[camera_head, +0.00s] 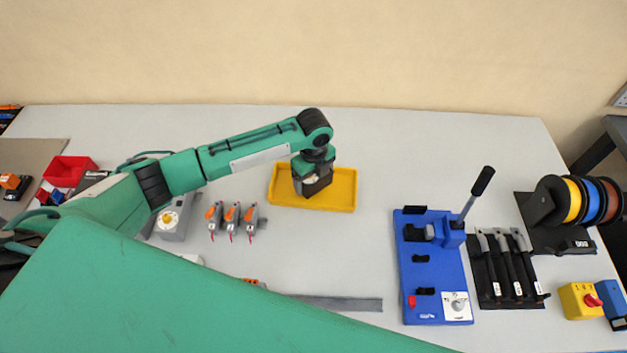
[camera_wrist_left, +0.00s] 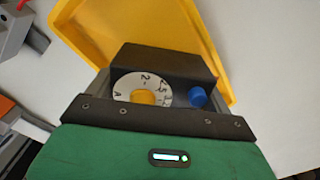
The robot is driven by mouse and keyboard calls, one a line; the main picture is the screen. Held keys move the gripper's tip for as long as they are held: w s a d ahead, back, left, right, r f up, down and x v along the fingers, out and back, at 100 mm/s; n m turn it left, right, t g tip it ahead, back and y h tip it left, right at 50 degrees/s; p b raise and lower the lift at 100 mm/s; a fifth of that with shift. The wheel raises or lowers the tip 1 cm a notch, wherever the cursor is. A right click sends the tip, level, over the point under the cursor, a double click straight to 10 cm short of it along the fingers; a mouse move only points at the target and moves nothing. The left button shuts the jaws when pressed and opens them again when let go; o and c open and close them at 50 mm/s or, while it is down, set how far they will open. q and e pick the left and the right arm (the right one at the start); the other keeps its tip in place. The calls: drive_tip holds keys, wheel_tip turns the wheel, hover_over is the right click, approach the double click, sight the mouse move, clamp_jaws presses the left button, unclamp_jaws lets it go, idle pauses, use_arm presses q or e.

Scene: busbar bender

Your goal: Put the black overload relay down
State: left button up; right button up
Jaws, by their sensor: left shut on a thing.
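The black overload relay (camera_wrist_left: 165,65) has a white dial with a yellow centre and a blue button. It sits between the jaws of my left gripper (camera_head: 313,190), which is shut on it. In the head view the relay is mostly hidden by the gripper, over the left-middle part of the yellow tray (camera_head: 335,204). In the left wrist view the yellow tray (camera_wrist_left: 90,30) lies below and around the relay. I cannot tell whether the relay touches the tray floor. My right gripper is not in view.
A blue bending tool (camera_head: 431,285) with an upright lever stands right of the tray. A flat metal bar (camera_head: 340,303) lies in front. Bare table lies between tray and bender.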

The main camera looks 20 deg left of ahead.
use_arm(q)
wheel_tip(320, 180, down, 2)
drive_tip(key=shift+f, duration=0.1)
drive_tip(key=shift+f, duration=0.2)
drive_tip(key=o, duration=1.1)
drive_tip(key=shift+c, duration=0.2)
drive_tip(key=shift+o, duration=0.3)
wheel_tip(320, 180, up, 11)
drive_tip(key=shift+r+b, duration=0.1)
drive_tip(key=shift+b, duration=0.7)
drive_tip(key=shift+r, duration=0.6)
